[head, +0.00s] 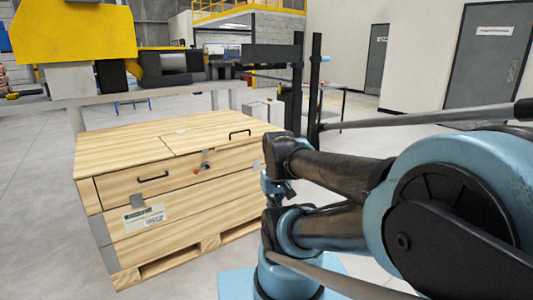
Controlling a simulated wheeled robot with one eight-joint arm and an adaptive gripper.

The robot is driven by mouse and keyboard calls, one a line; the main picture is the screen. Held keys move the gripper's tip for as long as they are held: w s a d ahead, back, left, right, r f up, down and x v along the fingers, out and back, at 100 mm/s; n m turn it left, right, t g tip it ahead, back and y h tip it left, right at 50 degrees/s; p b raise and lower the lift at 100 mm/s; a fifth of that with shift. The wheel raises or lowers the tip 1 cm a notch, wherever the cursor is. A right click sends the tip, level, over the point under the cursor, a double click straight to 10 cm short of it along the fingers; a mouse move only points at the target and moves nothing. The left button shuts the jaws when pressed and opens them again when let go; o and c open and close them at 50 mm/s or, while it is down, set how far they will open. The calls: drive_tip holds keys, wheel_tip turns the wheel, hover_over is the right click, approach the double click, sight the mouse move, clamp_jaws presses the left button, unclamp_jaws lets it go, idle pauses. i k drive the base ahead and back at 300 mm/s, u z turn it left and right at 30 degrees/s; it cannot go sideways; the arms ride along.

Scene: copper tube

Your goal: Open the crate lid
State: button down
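A large wooden crate (170,225) stands on the floor at the left of the head view. Its lid (215,128) lies flat and closed on the top, with a black handle (240,133) near the right end. The front has a second black handle (153,177) and a small latch with an orange-red part (201,168). My gripper (277,187) seems to be the small blue and dark end by the crate's right front corner. My own arm links crowd it, and its fingers cannot be made out. I cannot tell whether it touches the crate.
A yellow machine on a grey frame (68,35) stands close behind the crate. Dark upright posts (315,85) rise to the crate's right. Open floor (40,230) lies left of the crate. My arm fills the right side.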

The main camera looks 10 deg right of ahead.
sight(224, 132)
drive_tip(key=u, duration=0.65)
drive_tip(key=i, duration=1.4)
drive_tip(key=z, duration=0.05)
